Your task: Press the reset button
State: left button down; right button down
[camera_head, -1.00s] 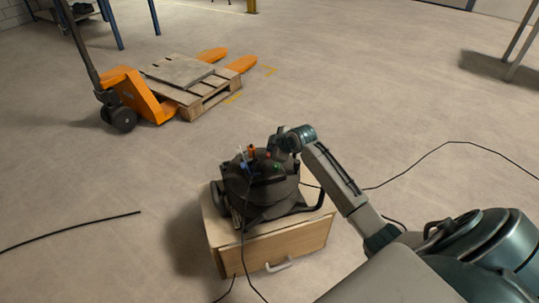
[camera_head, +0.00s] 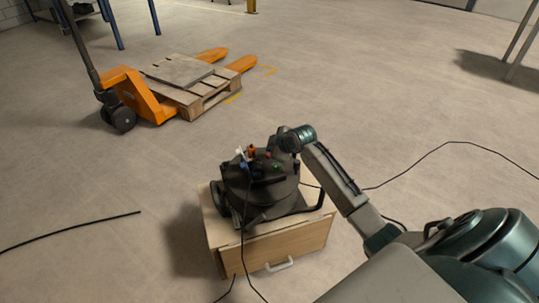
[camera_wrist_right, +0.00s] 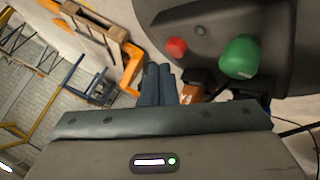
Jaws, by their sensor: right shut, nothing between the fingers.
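A black rounded machine (camera_head: 268,205) with coloured controls on top stands on a wooden drawer cabinet (camera_head: 290,247). In the right wrist view a red button (camera_wrist_right: 176,48), a larger green button (camera_wrist_right: 239,57) and a small grey knob (camera_wrist_right: 200,30) sit on a dark panel. I read no label that says which is the reset button. My right gripper (camera_wrist_right: 158,82) is shut and empty, its fingertips close below and left of the red button, apart from it in the picture. In the head view it is small and dark at the machine's top. My left gripper is not in view.
A black cable (camera_head: 244,225) runs down the cabinet's front, and another (camera_head: 440,150) crosses the floor on the right. An orange pallet jack (camera_head: 130,90) with a wooden pallet (camera_head: 195,98) stands at the upper left.

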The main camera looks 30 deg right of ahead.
jog(key=shift+f, duration=0.1)
jog(key=shift+f, duration=0.3)
jog(key=shift+f, duration=0.55)
dwell(0.8)
jog(key=shift+r, duration=0.1)
jog(key=shift+r+p, duration=0.85)
jog(key=shift+p, duration=0.25)
notch_tip(320, 180, up, 5)
jog(key=p, duration=0.5)
